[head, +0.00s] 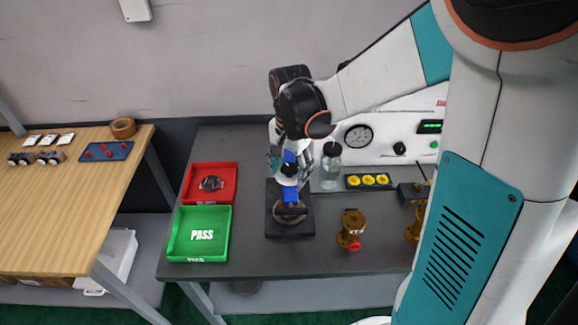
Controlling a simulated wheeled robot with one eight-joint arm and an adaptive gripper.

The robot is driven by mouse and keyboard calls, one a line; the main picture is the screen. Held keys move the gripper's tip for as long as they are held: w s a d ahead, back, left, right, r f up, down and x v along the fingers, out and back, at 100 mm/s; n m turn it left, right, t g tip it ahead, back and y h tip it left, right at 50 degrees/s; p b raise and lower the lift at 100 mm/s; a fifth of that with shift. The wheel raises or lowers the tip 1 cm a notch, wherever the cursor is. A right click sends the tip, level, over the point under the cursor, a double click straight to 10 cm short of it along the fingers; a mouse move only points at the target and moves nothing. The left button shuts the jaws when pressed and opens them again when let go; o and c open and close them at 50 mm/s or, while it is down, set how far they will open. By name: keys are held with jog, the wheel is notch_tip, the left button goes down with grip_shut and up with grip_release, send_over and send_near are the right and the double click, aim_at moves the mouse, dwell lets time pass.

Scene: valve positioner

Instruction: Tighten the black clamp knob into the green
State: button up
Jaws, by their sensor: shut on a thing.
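My gripper (290,170) points down over the black fixture (304,229) near the middle of the grey bench. Its fingers stand on either side of a small dark part, which looks like the black clamp knob (289,171), and are shut on it. The fingers hide much of the knob. A blue part (291,195) shows just below the knob, above a round metal piece (289,213) on the fixture. I cannot make out a green mark on the knob or fixture.
A red tray (234,184) holding a dark round part and a green PASS tray (226,250) lie left of the fixture. A clear bottle (331,166) stands close right of my gripper. A brass valve (351,229) and a yellow-button strip (368,181) are further right.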

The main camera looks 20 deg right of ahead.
jog(key=shift+f, duration=0.1)
jog(key=n, duration=0.2)
jog(key=shift+a+n, duration=0.1)
jog(key=shift+n, duration=0.3)
jog(key=n, duration=0.3)
jog(key=shift+n, duration=0.3)
jog(key=n, duration=0.5)
jog(key=shift+n, duration=1.2)
jog(key=shift+o, duration=0.4)
jog(key=shift+s, duration=0.25)
grip_shut()
